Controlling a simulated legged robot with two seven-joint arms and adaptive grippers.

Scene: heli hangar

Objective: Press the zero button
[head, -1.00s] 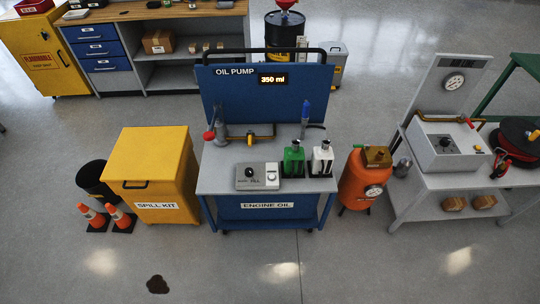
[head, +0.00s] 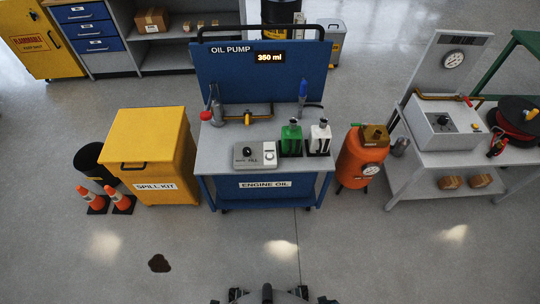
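The oil pump stand has a blue back panel (head: 225,80) with a lit display (head: 270,57) reading 350 ml. On its grey top (head: 220,155) lies a small grey control box (head: 256,163). The box carries a black knob (head: 247,151) on its left and a white part (head: 270,154) with a round button on its right. The small lettering is too small to read surely, so I cannot tell which control is marked zero. Neither gripper can be made out in the head view. Only dark parts of my own body show at the bottom edge.
Green (head: 291,138) and white (head: 320,137) containers stand right of the box; a pipe with a yellow valve (head: 247,118) runs behind it. A yellow spill kit bin (head: 150,150) and an orange tank (head: 360,165) flank the stand. Floor in front is clear except a dark stain (head: 159,263).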

